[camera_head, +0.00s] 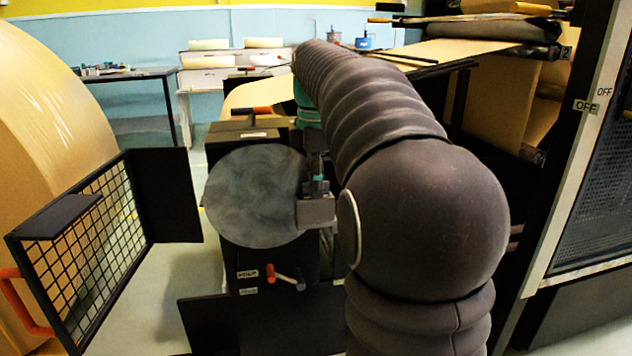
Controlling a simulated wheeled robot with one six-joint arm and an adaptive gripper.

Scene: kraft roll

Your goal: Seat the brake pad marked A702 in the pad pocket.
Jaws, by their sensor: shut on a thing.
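My gripper (318,178) points down in the middle of the view, just right of a large grey brake disc (253,196). It is shut on a small dark piece, which I take to be the brake pad; its marking cannot be read. A grey metal block (316,212), apparently the caliper with the pad pocket, sits at the disc's right edge directly below the fingertips. The pocket's opening is hidden, and I cannot tell whether the pad touches the block. My arm covers the area to the right.
An open mesh guard door (85,245) with an orange handle (22,305) stands left of the disc. A large kraft roll (45,110) is behind it. A machine cabinet (590,160) bounds the right.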

